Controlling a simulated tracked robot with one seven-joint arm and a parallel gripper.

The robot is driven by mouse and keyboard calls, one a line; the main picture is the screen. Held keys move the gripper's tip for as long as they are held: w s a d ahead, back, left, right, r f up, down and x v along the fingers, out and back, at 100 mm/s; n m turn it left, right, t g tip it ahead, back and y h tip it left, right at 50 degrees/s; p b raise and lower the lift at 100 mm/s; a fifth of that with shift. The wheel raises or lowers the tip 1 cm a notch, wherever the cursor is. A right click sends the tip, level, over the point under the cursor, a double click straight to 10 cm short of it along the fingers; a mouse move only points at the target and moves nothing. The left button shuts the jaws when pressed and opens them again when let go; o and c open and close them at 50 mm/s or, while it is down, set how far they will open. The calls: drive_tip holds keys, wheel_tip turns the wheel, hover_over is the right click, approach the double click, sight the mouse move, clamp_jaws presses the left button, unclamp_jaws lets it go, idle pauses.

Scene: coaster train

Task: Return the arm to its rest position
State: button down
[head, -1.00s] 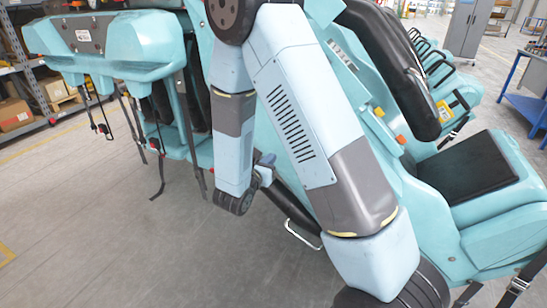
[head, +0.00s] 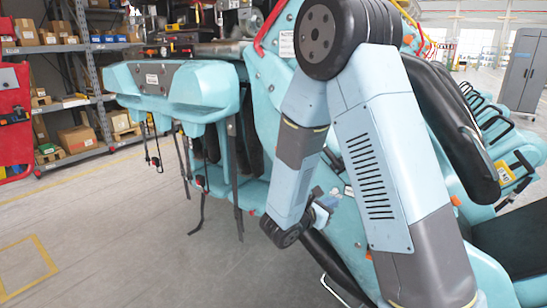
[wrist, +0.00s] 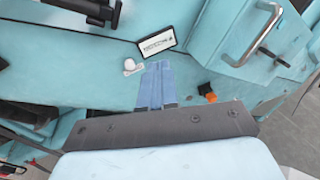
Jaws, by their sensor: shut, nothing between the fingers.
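My arm spans the right half of the head view, folded in front of the teal coaster car (head: 270,75). My gripper (head: 324,204) shows small and partly hidden behind the wrist joint, close to the car's side. In the wrist view my gripper (wrist: 157,82) has its two blue fingers together with nothing between them. Past the fingertips is a teal panel (wrist: 65,60) with a black-framed label (wrist: 157,43) and a round white knob (wrist: 130,66). I cannot tell whether the fingers touch the panel.
A silver handle (wrist: 250,35) and an orange part (wrist: 208,92) are on the right in the wrist view. Dark straps (head: 203,195) hang from the car. Shelves with boxes (head: 75,138) stand back left. The floor (head: 130,240) at front left is clear.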

drive_tip(key=s+d+r+m+g+y, duration=0.1)
drive_tip(key=s+d+r+m+g, duration=0.4)
drive_tip(key=s+m, duration=0.25)
drive_tip(key=s+d+r+m+g+y, duration=0.2)
drive_tip(key=s+d+r+m+g, duration=0.35)
drive_tip(key=s, duration=0.25)
drive_tip(key=s+a+r+m+t+y, duration=0.5)
drive_tip(key=s+a+r+m+y, duration=0.2)
drive_tip(key=s+r+m+y, duration=0.2)
drive_tip(key=shift+s+m+t+y, duration=0.45)
drive_tip(key=shift+s+m, duration=0.3)
drive_tip(key=shift+m, duration=0.35)
